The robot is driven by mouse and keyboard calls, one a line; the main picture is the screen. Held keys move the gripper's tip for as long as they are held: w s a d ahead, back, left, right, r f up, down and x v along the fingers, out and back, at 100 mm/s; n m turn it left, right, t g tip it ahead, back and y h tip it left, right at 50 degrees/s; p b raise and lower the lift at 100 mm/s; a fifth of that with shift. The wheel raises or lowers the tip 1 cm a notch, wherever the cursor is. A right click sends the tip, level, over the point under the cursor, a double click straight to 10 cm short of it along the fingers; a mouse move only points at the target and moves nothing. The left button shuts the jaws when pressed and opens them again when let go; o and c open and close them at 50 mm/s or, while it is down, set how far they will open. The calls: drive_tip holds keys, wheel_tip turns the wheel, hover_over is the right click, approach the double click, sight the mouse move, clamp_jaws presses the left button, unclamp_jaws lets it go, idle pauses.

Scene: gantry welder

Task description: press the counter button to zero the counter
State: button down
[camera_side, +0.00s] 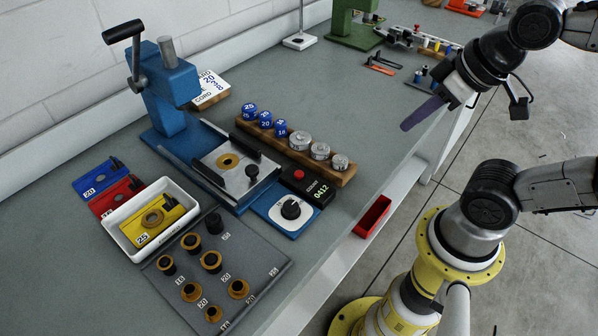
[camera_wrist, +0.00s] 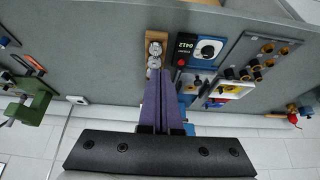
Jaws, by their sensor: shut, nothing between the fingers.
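The counter (camera_side: 310,191) is a small black box near the front edge of the bench, with a display reading 0412. Its red counter button (camera_side: 299,174) sits on top at the box's far end. In the wrist view the counter (camera_wrist: 185,43) is upside down, with the red button (camera_wrist: 181,62) just right of my fingertips in the picture. My gripper (camera_side: 405,127) has long purple fingers, shut and empty. It is up and to the right of the counter in the side view, apart from it. The fingers (camera_wrist: 159,74) also show in the wrist view.
A wooden rack (camera_side: 345,178) with blue and metal weights stands beside the counter. A blue dial unit (camera_side: 274,217) adjoins it. A blue lever press (camera_side: 165,85), a white tray (camera_side: 125,245) and a grey pad (camera_side: 262,270) with ringed parts lie leftward. A red bin (camera_side: 372,216) is below the bench edge.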

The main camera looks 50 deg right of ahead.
drive_tip(key=n+t+y, duration=0.2)
drive_tip(key=n+t, duration=0.1)
drive_tip(key=n, duration=0.8)
hover_over(299, 176)
drive_tip(key=d, duration=0.1)
wheel_tip(299, 176, down, 7)
drive_tip(key=shift+s, duration=0.3)
drive_tip(key=shift+f, duration=0.1)
drive_tip(key=shift+f, duration=4.35)
